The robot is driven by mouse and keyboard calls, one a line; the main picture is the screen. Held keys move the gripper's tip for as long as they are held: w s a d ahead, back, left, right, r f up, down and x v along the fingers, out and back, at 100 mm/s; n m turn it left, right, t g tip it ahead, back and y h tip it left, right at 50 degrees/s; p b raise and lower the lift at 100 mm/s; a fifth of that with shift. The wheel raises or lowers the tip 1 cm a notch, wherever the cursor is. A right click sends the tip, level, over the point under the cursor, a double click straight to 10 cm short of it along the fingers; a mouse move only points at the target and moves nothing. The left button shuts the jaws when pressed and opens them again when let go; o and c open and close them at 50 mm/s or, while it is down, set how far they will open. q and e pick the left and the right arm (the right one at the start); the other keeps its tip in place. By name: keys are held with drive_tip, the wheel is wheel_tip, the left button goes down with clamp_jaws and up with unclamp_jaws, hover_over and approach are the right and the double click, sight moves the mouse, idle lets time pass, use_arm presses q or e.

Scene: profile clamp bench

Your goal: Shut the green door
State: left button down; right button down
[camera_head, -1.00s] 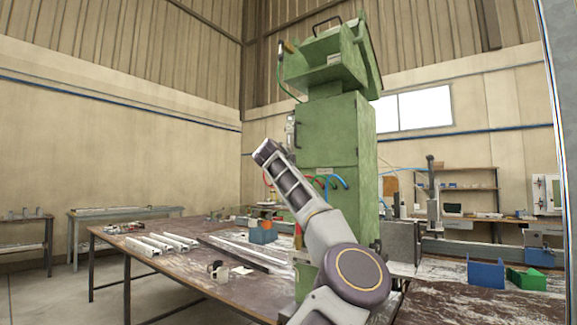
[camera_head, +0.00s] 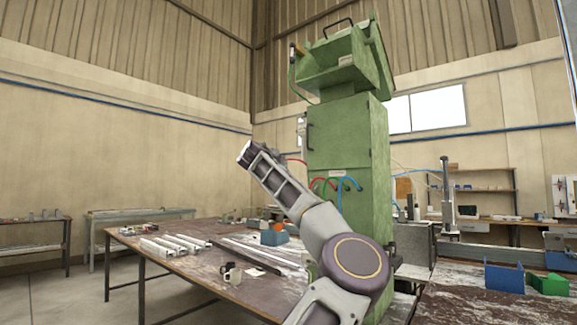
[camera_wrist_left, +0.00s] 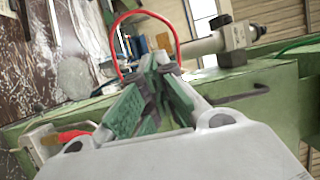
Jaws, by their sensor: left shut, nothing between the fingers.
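The green door (camera_head: 338,135) is the upper front panel of a tall green cabinet (camera_head: 378,210), with a dark handle at its left edge. It looks shut or nearly so in the head view; I cannot tell whether a small gap is left. My left arm reaches up in front of the cabinet, its upper end left of the door. In the left wrist view my left gripper (camera_wrist_left: 155,65) is shut and empty, with green finger pads. Green cabinet surfaces and a dark bent rod, perhaps the handle (camera_wrist_left: 240,95), lie beside the fingers. My right gripper is not in view.
Red, green and blue hoses (camera_head: 349,184) loop from the cabinet front below the door; a red hose (camera_wrist_left: 150,14) arches close to the fingers. A bench (camera_head: 190,263) with pale profiles stands to the left. Blue (camera_head: 504,278) and green blocks sit at the lower right.

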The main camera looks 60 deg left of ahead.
use_arm(q)
drive_tip(key=shift+s+a, duration=0.25)
drive_tip(key=shift+s, duration=0.25)
drive_tip(key=shift+s+a, duration=0.25)
drive_tip(key=shift+s, duration=0.25)
